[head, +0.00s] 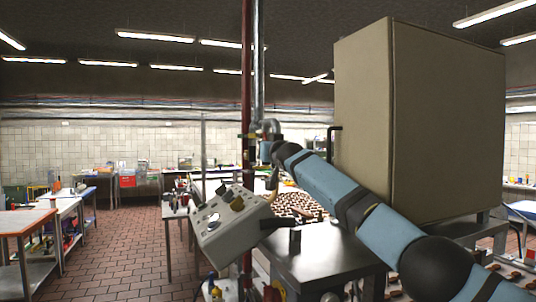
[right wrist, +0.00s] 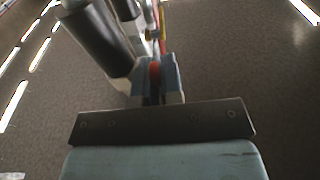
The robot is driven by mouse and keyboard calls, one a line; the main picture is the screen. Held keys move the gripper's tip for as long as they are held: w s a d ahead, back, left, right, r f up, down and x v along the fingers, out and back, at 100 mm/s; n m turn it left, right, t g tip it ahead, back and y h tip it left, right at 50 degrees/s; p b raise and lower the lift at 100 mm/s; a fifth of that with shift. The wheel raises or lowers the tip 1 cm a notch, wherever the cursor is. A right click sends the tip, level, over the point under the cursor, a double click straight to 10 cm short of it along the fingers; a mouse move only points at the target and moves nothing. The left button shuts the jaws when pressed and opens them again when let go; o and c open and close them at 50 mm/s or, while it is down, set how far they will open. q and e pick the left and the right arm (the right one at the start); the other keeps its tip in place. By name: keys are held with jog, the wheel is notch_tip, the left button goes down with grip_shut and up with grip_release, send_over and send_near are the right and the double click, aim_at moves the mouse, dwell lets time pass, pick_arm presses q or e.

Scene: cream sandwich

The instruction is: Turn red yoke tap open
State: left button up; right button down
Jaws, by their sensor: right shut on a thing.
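My right arm crosses the head view from the lower right. Its gripper (head: 264,150) is up at the vertical pipes and looks small there. In the right wrist view, the gripper (right wrist: 157,82) has its two blue-grey fingers close on either side of a small red piece (right wrist: 154,70), which looks like the red tap yoke. Much of the red piece is hidden between the fingers, so its turn angle cannot be told. A dark red vertical pipe (head: 247,80) stands just left of the gripper in the head view. My left gripper is not in view.
A silver pipe (head: 259,60) runs beside the red one. A tilted grey control box (head: 225,225) sits below the gripper. A large beige cabinet (head: 440,110) stands to the right, behind my arm. Tiled floor (head: 125,255) is open at left, between work tables.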

jog(key=shift+w+t+b, duration=0.15)
jog(key=shift+t+b, duration=0.35)
jog(key=shift+t, duration=0.1)
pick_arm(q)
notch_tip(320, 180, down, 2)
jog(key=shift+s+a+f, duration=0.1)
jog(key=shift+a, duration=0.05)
pick_arm(e)
jog(key=shift+a, duration=0.1)
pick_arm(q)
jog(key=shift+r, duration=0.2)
pick_arm(e)
jog(key=c, duration=1.5)
grip_release()
jog(key=shift+c, duration=0.2)
jog(key=shift+w+f, duration=0.1)
